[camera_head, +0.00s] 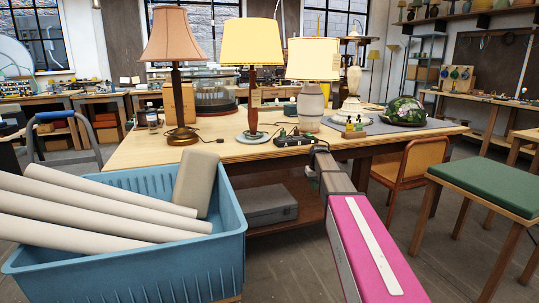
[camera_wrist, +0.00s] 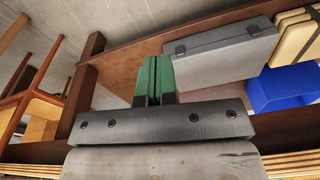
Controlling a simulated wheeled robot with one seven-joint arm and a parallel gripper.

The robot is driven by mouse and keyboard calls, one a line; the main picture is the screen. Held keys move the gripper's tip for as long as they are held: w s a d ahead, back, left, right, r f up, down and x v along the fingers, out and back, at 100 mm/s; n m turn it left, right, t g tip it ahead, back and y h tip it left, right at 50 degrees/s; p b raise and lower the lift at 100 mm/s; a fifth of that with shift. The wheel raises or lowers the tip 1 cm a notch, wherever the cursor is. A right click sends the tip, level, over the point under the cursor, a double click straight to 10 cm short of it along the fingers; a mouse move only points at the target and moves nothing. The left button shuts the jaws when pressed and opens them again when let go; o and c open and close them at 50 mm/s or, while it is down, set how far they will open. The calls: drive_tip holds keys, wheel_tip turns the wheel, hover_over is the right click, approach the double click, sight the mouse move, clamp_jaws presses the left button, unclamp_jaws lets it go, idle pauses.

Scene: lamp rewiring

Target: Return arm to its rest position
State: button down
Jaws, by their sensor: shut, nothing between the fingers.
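My gripper (camera_wrist: 158,78) shows in the wrist view with its two green fingers shut together and nothing between them. My arm, with a pink link, reaches forward from the lower right in the head view toward the front edge of the wooden workbench (camera_head: 150,150). The arm's far end is at the bench's front edge; the fingers cannot be made out there. In the wrist view the fingers point toward the bench's lower shelf (camera_wrist: 125,55) and touch nothing that I can see.
Several lamps stand on the bench, including a pink-shaded lamp (camera_head: 173,75). A blue crate (camera_head: 235,225) with pale rolls is at lower left. A wooden chair (camera_head: 415,165) and green-topped stool (camera_head: 490,185) stand right. A grey case (camera_wrist: 220,55) is on the shelf.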

drive_tip(key=s+a+f, duration=0.1)
drive_tip(key=s+f, duration=0.4)
drive_tip(key=s, duration=0.6)
drive_tip(key=s+f+m+g, duration=0.1)
drive_tip(key=s+f, duration=0.5)
drive_tip(key=s, duration=0.6)
drive_tip(key=s+a+f, duration=0.1)
drive_tip(key=s+f, duration=0.4)
drive_tip(key=s, duration=0.6)
drive_tip(key=shift+s+a+f+m, duration=0.25)
drive_tip(key=shift+a+f+m, duration=0.05)
drive_tip(key=shift+f+m, duration=0.1)
